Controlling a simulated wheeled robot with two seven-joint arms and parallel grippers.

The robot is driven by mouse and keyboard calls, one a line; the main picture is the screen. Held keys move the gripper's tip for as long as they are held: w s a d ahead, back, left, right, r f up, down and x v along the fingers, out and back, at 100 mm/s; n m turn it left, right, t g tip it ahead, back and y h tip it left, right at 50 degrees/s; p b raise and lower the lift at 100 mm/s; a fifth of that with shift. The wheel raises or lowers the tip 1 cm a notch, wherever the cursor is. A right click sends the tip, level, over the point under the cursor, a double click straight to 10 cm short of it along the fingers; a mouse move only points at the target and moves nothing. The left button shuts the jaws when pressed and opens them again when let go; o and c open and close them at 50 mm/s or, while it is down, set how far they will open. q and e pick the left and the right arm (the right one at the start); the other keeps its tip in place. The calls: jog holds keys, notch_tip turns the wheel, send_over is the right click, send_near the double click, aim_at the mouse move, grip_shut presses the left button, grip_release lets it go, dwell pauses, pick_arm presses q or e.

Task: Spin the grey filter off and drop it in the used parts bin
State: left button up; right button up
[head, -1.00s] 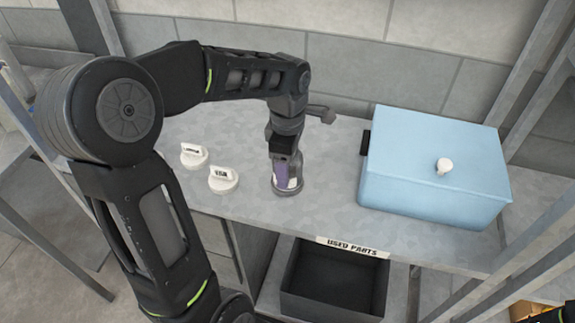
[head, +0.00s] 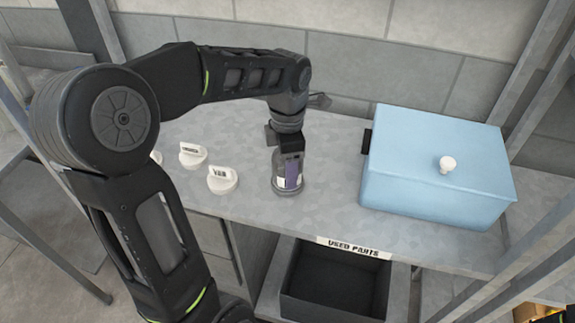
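The grey filter (head: 288,187), a dark grey cylinder with a purple and white label, stands upright on the metal shelf left of the blue box. My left gripper (head: 287,150) points down over its top and appears shut on its upper part; the fingertips are partly hidden. The used parts bin (head: 300,303), a dark open box under a "USED PARTS" label (head: 353,247), sits below the shelf's front edge and looks empty. My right gripper is not in view.
A light blue box (head: 425,165) with a white knob (head: 447,164) stands on the right of the shelf (head: 250,203). The shelf between filter and blue box is clear.

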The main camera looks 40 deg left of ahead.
pick_arm(q)
jog(key=shift+f+n+b, duration=0.15)
jog(key=shift+n+b, duration=0.2)
jog(key=shift+n, duration=2.05)
jog(key=o, duration=1.8)
jog(key=shift+o, duration=1.3)
jog(key=shift+r, duration=0.2)
notch_tip(320, 180, up, 5)
jog(key=p, duration=0.3)
jog(key=shift+p, duration=0.3)
